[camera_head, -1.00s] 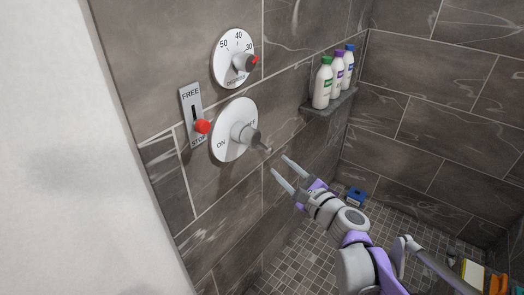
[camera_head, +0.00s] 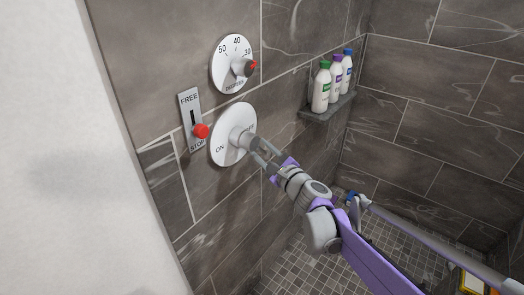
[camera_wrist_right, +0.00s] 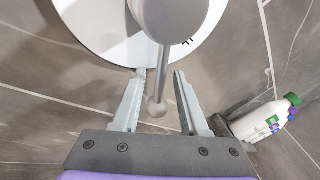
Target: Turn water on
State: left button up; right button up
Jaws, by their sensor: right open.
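A round white dial (camera_head: 222,127) marked ON at its left and OFF at its right is on the tiled wall. Its grey hub (camera_head: 240,138) carries a thin lever pointing out toward the lower right. My right gripper (camera_head: 259,149) is at the lever, its fingers largely hiding it in the head view. In the right wrist view, the lever (camera_wrist_right: 160,80) with its ball end runs between the two open fingers of the gripper (camera_wrist_right: 160,76). The fingers appear apart from it on both sides. My left gripper is not in view.
Above is a temperature dial (camera_head: 228,72) with a red button. A FREE/STOP slider plate (camera_head: 188,108) with a red knob (camera_head: 201,131) is to the left. A shelf (camera_head: 322,113) with several bottles (camera_head: 321,90) is on the right. The bottles also show in the right wrist view (camera_wrist_right: 262,122).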

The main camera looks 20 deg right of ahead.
grip_shut()
dwell(1.4)
